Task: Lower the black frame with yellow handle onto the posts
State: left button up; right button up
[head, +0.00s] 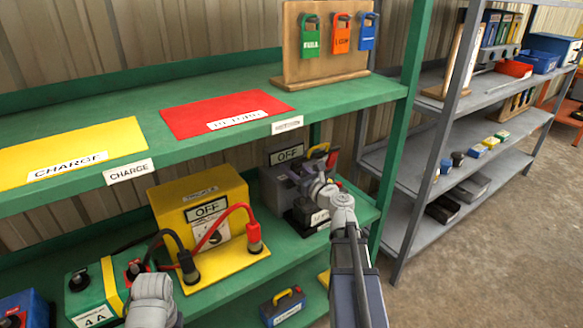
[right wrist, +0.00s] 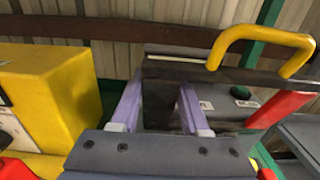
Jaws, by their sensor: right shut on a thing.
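The black frame with yellow handle shows in the right wrist view as a dark bar (right wrist: 225,75) topped by a yellow handle (right wrist: 262,40). In the head view the yellow handle (head: 318,150) shows just behind my right gripper (head: 316,188), beside a grey unit marked OFF (head: 275,185). My right gripper's pale fingers (right wrist: 160,105) stand apart with dark material between them, shut on the frame. A dark round knob (right wrist: 240,92) shows under the bar; I cannot tell whether it is a post. A black labelled block (head: 308,220) sits below the gripper. My left gripper is not in view.
A yellow box marked OFF (head: 202,205) with red and black leads stands to the left. The green upper shelf (head: 330,100) overhangs the work spot, and a green upright (head: 405,130) stands close on the right. A red mat (head: 205,105) lies above.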

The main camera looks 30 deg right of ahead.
jog(key=shift+s+d, duration=0.1)
jog(key=shift+s, duration=0.45)
jog(key=shift+s+f+b, duration=0.3)
jog(key=shift+s, duration=0.45)
jog(key=shift+s+d+f+b, duration=0.1)
jog(key=shift+s+f+b, duration=0.3)
jog(key=shift+s, duration=0.25)
jog(key=shift+s+f+b, duration=0.5)
jog(key=shift+s+f, duration=0.05)
jog(key=shift+f, duration=0.1)
